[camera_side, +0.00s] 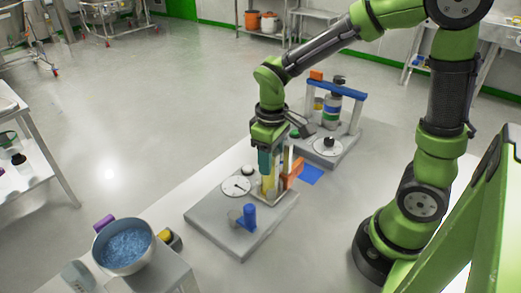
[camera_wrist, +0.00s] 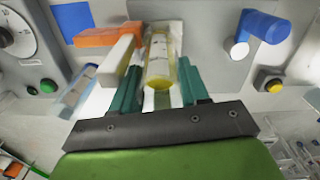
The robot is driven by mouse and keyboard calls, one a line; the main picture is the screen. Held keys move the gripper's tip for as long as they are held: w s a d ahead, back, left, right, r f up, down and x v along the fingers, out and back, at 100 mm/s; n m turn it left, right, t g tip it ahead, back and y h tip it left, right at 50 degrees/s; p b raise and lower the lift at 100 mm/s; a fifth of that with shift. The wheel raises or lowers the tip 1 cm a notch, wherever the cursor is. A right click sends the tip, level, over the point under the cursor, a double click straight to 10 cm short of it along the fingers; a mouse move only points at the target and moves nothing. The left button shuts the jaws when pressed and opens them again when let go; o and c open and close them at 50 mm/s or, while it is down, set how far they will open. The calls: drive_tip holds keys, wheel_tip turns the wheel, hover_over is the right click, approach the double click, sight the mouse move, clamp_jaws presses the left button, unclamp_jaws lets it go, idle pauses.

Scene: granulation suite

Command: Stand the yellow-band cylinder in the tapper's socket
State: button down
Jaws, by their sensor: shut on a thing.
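The yellow-band cylinder (camera_wrist: 161,55), clear with yellow along its side and marks on its wall, stands between the teal fingers of my gripper (camera_wrist: 160,92) in the wrist view. My gripper (camera_side: 268,168) points down and is shut on it; in the side view the cylinder (camera_side: 269,186) shows below the fingers, over the grey base of the near device (camera_side: 225,228), which seems to be the tapper. I cannot tell whether the cylinder's foot touches anything, and no socket shows clearly under it.
Close beside the cylinder are a white post (camera_wrist: 117,60) and an orange block (camera_side: 293,170). The near base also carries a dial (camera_side: 236,186) and a blue post (camera_side: 249,216). Behind stands a blue-topped frame (camera_side: 335,90) with a bottle. A bowl of blue granules (camera_side: 124,246) stands front left.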

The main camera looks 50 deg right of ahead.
drive_tip(key=shift+c, duration=0.8)
unclamp_jaws()
wheel_tip(320, 180, up, 8)
idle(0.8)
